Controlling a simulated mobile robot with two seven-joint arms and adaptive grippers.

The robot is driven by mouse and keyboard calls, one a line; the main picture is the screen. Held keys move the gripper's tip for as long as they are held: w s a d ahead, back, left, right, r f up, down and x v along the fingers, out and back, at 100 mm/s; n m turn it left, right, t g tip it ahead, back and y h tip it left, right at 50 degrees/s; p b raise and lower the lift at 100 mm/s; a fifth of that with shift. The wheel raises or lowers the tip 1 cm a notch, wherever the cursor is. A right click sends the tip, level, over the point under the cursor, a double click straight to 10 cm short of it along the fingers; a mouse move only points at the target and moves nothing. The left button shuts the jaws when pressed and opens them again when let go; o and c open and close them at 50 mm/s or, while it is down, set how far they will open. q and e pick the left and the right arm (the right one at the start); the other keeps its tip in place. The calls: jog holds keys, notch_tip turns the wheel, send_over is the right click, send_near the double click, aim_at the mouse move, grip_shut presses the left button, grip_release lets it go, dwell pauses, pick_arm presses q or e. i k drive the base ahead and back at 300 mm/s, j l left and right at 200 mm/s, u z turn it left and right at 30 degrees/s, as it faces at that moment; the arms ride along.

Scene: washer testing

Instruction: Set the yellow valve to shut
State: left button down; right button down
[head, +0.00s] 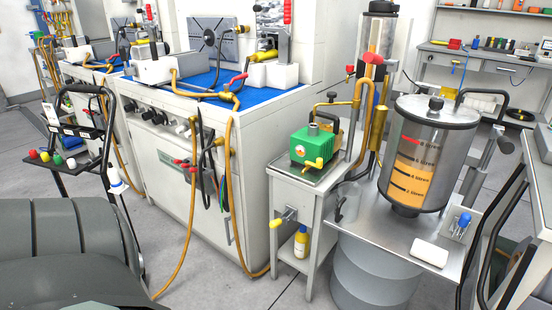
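Several yellow fittings show in the head view, and I cannot tell which one is the yellow valve. A yellow lever-like fitting (287,215) sticks out from the front of a small grey stand (310,188). Another yellow handle (317,164) sits on the front of a green pump unit (312,145) on top of that stand. The open or shut setting of these is too small to read. Neither of my grippers is in view.
A white workbench (255,135) with brown hoses (229,180) fills the middle.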

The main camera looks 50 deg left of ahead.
aim_at(274, 224)
jog(key=u, duration=1.55)
